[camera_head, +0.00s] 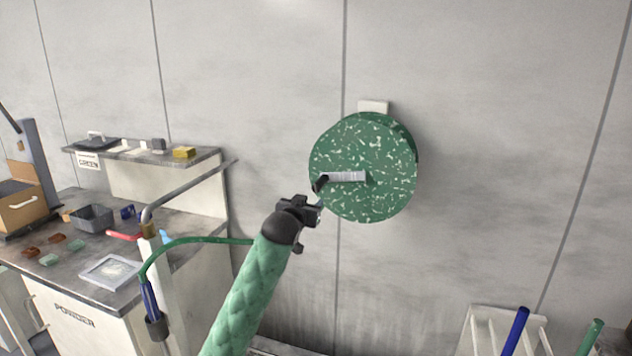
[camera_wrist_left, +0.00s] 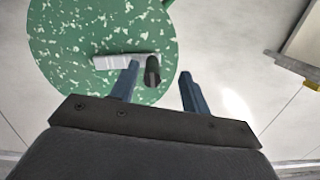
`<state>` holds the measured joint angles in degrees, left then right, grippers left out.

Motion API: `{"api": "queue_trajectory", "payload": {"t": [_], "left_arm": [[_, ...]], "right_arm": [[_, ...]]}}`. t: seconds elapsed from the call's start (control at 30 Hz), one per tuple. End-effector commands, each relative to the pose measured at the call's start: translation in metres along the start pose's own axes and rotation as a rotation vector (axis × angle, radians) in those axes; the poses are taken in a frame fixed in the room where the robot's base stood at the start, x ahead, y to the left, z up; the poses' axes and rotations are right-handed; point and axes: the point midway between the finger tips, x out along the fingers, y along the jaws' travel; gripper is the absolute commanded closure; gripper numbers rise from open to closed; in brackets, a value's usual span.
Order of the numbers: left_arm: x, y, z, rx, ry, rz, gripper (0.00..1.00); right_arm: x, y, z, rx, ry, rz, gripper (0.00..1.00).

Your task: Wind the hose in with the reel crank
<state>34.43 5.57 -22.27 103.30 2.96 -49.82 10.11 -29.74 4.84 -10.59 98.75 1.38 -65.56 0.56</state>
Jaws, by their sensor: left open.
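The green speckled hose reel (camera_head: 378,150) is mounted on the wall; it also shows in the left wrist view (camera_wrist_left: 80,30). Its crank has a silver arm (camera_head: 347,176) pointing left, with a dark handle (camera_head: 320,183) at the arm's left end. My left gripper (camera_head: 312,209) is open, just below and in front of the handle. In the left wrist view the handle (camera_wrist_left: 152,70) appears between the open fingers (camera_wrist_left: 160,76), nearer the left one; I cannot tell whether they touch. The green hose (camera_head: 200,240) runs from a blue nozzle (camera_head: 151,299) and passes behind my left arm.
A workbench (camera_head: 75,281) with a grey bin (camera_head: 92,217), a framed plate (camera_head: 111,271) and small blocks stands at left. A bent metal pipe (camera_head: 190,187) rises near its right edge. A white rack (camera_head: 484,325) stands at lower right. The wall around the reel is clear.

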Motion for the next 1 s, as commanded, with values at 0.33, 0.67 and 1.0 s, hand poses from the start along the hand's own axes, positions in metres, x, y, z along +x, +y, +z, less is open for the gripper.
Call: {"api": "queue_trajectory", "payload": {"t": [0.33,0.67,1.0], "left_arm": [[0.003,0.004,-0.022,-0.058,0.106,0.022,0.53],[0.042,0.004,-0.028,-0.057,0.104,0.022,0.53],[0.073,0.005,-0.029,-0.057,0.104,0.021,0.53]], "right_arm": [[0.003,0.001,-0.012,0.002,0.069,0.001,0.64],[0.040,0.010,-0.002,-0.003,0.080,0.014,0.64],[0.069,0.017,0.006,-0.009,0.097,0.025,0.64]]}}
